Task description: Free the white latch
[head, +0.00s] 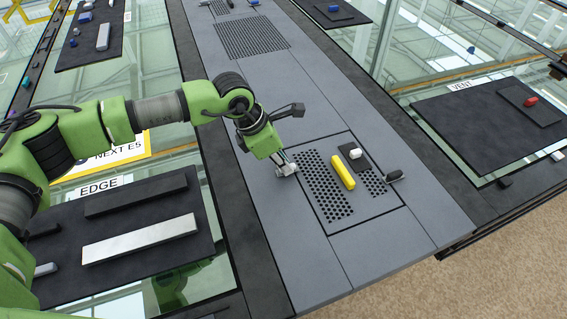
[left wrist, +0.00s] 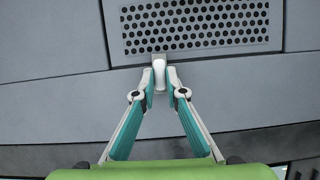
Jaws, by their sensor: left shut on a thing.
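A small white latch (left wrist: 160,73) sits on a pale metal plate at the edge of a perforated panel (left wrist: 200,27). My left gripper (left wrist: 160,76) is shut on it, one fingertip on each side. In the head view, my left gripper (head: 283,163) is at the left edge of the framed panel (head: 372,222), and the latch (head: 289,169) is partly hidden by the fingers. My right gripper is not in view.
On the panel lie a yellow bar (head: 343,171) and a white knob (head: 355,153) on a dark plate. A dark handle (head: 394,176) is at its right edge. Glazed frames with dark mats (head: 480,140) flank the grey walkway, which is clear in front of the panel.

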